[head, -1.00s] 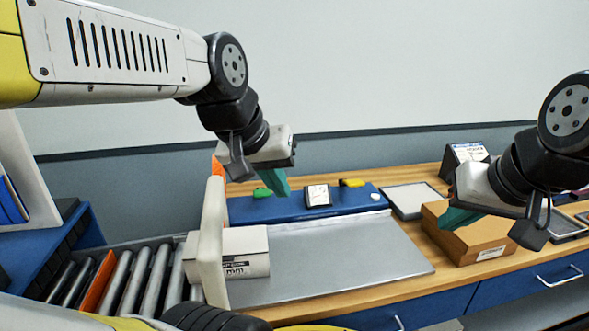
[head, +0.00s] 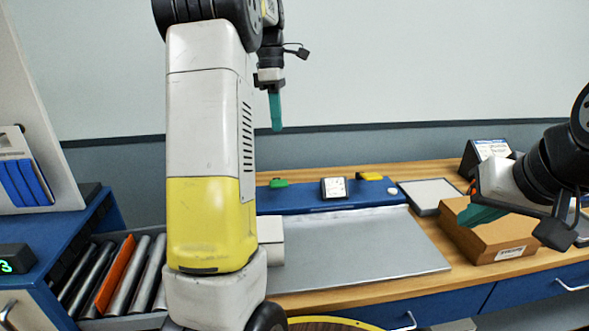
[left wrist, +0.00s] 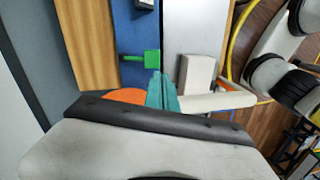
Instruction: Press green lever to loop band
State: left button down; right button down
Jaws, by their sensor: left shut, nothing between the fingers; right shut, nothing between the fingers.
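The green lever (head: 278,183) sits at the left end of the blue panel (head: 300,199) at the back of the bench. It also shows in the left wrist view (left wrist: 152,59), just beyond the fingertips. My left gripper (head: 276,128) is shut and empty, pointing down, above the lever in the head view. No band is clearly visible.
A yellow lever (head: 370,176), a small display (head: 334,188) and a white button (head: 392,191) are on the panel. A bare metal plate (head: 350,250) lies in front. A roller conveyor (head: 128,275) is at left. A grey tray (head: 432,195) lies right of the panel.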

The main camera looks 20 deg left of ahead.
aim_at(278, 183)
pick_arm(q)
jog(key=w+n, duration=0.1)
jog(key=w+a+f+n+g, duration=0.1)
jog(key=shift+w+a+f+n, duration=0.2)
jog(key=shift+f+n, duration=0.1)
jog(key=shift+n, duration=0.1)
jog(key=x, duration=1.4)
jog(key=shift+a, duration=0.2)
